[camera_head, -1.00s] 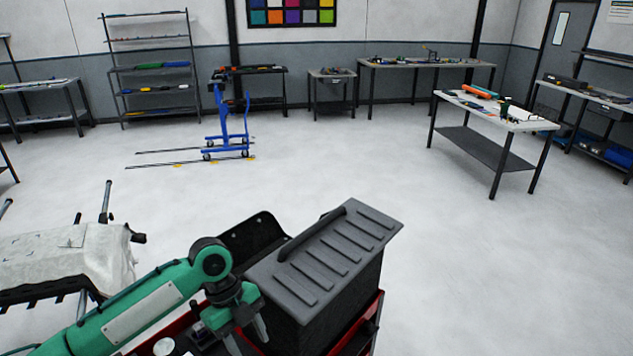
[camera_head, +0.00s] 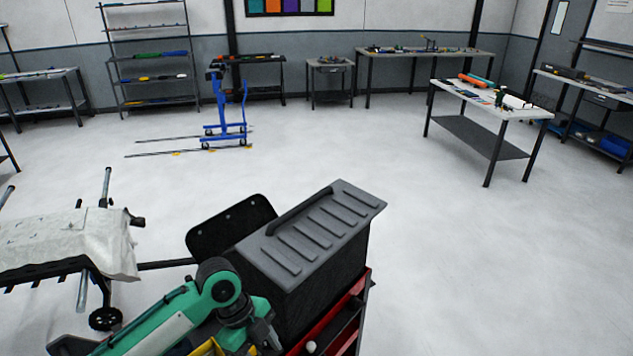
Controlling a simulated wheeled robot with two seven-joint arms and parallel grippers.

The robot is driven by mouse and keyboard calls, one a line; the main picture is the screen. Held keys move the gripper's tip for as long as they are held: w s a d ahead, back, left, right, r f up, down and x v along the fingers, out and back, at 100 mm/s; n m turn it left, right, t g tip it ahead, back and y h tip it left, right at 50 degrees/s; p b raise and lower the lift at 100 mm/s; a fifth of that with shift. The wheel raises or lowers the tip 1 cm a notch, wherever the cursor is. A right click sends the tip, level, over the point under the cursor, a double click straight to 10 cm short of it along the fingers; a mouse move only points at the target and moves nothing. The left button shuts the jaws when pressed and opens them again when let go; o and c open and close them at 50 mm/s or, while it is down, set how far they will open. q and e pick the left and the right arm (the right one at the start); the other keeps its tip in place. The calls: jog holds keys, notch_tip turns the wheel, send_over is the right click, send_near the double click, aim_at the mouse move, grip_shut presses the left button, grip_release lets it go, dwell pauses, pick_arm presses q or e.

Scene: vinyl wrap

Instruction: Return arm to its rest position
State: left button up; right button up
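My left arm comes in from the lower left, green and white with a dark joint. My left gripper (camera_head: 268,335) points down beside the left side of a black bin with a grey ribbed lid (camera_head: 318,228). Its fingers are small and partly hidden by the wrist, so I cannot tell whether they are open or shut. The bin stands on a red cart (camera_head: 345,318). My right gripper is not in view.
A white-covered part on a wheeled stand (camera_head: 65,245) is at the left. A blue lift frame (camera_head: 225,115) stands further back. A white-topped table (camera_head: 490,103) is at the right. Open floor (camera_head: 450,260) lies between.

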pick_arm(q)
jog(key=s+d+f+n+t+h, duration=0.1)
jog(key=s+f+n+t, duration=0.35)
jog(key=s+n, duration=0.4)
jog(key=s+a+f+n+t+y, duration=0.1)
jog(key=s+a+f+n+y, duration=0.15)
jog(key=s+a+n, duration=0.4)
jog(key=s+a+f+n+y, duration=0.2)
jog(key=s+a+n+y, duration=0.1)
jog(key=s+a+n, duration=0.3)
notch_tip(320, 180, down, 37)
jog(key=g+b, duration=0.1)
jog(key=b, duration=0.5)
jog(key=s+a+f+b, duration=0.2)
jog(key=s+f, duration=0.7)
jog(key=f, duration=0.2)
jog(key=s+a+f+g+b, duration=0.1)
jog(key=s+a+f+b, duration=0.1)
jog(key=s+f, duration=0.7)
notch_tip(320, 180, down, 2)
jog(key=shift+s+f, duration=0.15)
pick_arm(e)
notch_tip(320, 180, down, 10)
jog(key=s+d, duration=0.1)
pick_arm(q)
jog(key=shift+a+g, duration=0.1)
jog(key=shift+g, duration=0.15)
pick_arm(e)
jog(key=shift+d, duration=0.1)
